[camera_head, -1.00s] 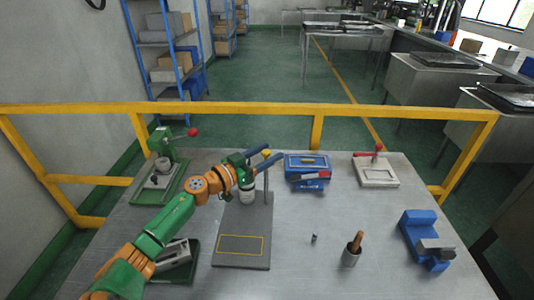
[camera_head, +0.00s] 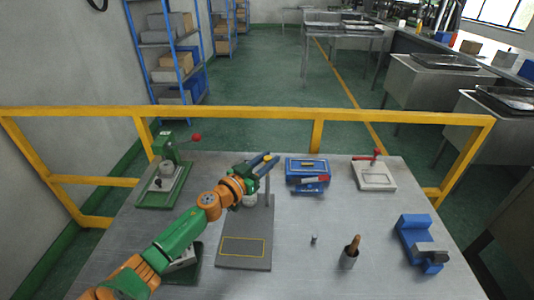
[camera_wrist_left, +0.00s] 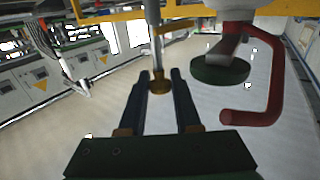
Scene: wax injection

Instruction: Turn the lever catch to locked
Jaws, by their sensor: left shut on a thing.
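The lever catch shows as a small yellow-brass knob (camera_head: 268,156) at the top of a thin upright post (camera_head: 268,190) on a grey base plate (camera_head: 243,261) with a yellow outlined rectangle. My left gripper (camera_head: 267,164) reaches in from the left, its blue fingers at the catch. In the left wrist view the two dark fingers (camera_wrist_left: 158,88) are shut on a brass knob (camera_wrist_left: 160,86) below a silver rod. A white cylinder is mostly hidden under my left gripper. The catch's exact angle cannot be told. My right gripper is not in view.
A blue box (camera_head: 307,170) stands close right of the post. A green press (camera_head: 164,178) with a red ball is at the left, a white block (camera_head: 374,178) with a red lever at the back right.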

